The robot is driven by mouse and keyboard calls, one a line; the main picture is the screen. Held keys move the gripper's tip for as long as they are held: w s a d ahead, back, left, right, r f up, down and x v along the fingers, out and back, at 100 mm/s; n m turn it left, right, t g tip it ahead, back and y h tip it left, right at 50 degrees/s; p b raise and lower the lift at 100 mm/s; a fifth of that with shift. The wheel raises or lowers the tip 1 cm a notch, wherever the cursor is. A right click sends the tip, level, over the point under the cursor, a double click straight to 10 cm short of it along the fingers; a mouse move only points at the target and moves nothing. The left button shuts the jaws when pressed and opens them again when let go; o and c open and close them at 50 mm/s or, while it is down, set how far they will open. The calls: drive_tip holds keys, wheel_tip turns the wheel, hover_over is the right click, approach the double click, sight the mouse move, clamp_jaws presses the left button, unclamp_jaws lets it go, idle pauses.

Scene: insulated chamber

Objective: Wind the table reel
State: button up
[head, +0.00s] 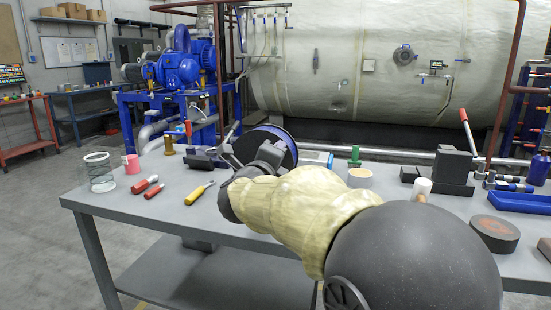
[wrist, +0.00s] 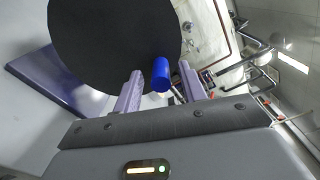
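The table reel (head: 283,140) stands on the grey workbench, with a dark round face and a blue edge. In the wrist view its black disc (wrist: 110,40) fills the upper left, and a blue cylindrical crank handle (wrist: 160,74) sticks out from it toward the camera. My gripper (wrist: 161,88) is open, with one finger on each side of the handle and a visible gap at both sides.

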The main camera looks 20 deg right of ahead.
drive_tip(key=p+v, duration=0.2)
drive_tip(key=v, duration=1.5)
drive_tip(key=shift+s+a, duration=0.15)
drive_tip(key=shift+s, duration=0.05)
drive_tip(key=shift+w, duration=0.15)
drive_tip(key=w+a+f+n+g+y, duration=0.1)
drive_tip(key=w+a+f+n+y, duration=0.15)
drive_tip(key=f+n+y, duration=0.45)
drive_tip(key=w+a+f+n+g+y, duration=0.1)
drive_tip(key=w+f+n+y, duration=0.2)
drive_tip(key=f+n, duration=0.65)
drive_tip(key=s+d+f+n+g+p, duration=0.1)
drive_tip(key=s+d+f+n+g, duration=0.2)
drive_tip(key=s+f+n+g, duration=0.3)
drive_tip(key=s+d+f+n+g, duration=0.3)
drive_tip(key=s+f+n+g, duration=0.1)
drive_tip(key=s+f+n, duration=0.4)
wheel_tip(320, 180, up, 33)
drive_tip(key=m+p, duration=0.1)
drive_tip(key=p, duration=3.3)
drive_tip(key=shift+s, duration=0.35)
